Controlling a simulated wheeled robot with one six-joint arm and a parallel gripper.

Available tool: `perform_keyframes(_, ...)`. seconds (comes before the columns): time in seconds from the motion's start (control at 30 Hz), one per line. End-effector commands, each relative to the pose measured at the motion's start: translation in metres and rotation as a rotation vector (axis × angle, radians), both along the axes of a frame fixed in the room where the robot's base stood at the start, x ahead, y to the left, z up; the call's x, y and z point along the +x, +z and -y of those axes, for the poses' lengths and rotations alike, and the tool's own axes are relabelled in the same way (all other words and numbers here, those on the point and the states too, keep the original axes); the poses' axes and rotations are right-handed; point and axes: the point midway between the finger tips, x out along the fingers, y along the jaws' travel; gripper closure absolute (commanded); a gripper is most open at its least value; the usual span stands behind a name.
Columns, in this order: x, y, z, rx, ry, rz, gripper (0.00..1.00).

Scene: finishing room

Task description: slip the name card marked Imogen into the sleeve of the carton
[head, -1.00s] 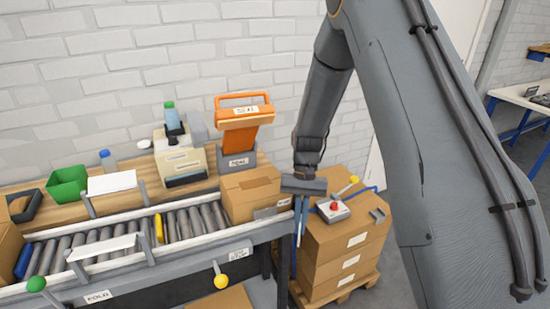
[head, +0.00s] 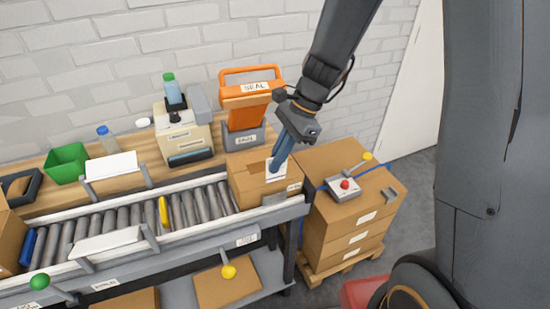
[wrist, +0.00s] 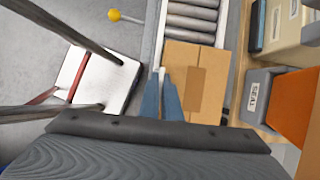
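A brown cardboard carton (head: 243,187) sits at the right end of the roller conveyor; it also shows in the wrist view (wrist: 208,60). A small white patch (head: 294,186) is on its front right; I cannot tell if this is the sleeve. My gripper (head: 278,166) points down at the carton, its blue fingers close together on a white card (head: 275,174). The card appears upright against or just in front of the carton; contact is unclear. In the wrist view the card (wrist: 161,71) shows as a thin white piece between the fingertips (wrist: 161,82). Its name is not readable.
The orange SEAL machine (head: 250,98) stands behind the carton. To the right, stacked boxes (head: 345,225) carry a control box with a red button (head: 345,186). A yellow-knobbed lever (head: 229,271) juts out in front of the conveyor (head: 130,215).

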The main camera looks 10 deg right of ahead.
Motion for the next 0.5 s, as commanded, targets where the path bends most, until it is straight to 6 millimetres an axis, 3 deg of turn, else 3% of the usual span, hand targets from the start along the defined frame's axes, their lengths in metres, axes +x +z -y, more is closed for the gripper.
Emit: perform_keyframes(0.5,0.0,-0.035,-0.003,0.0,0.005,0.0,1.0)
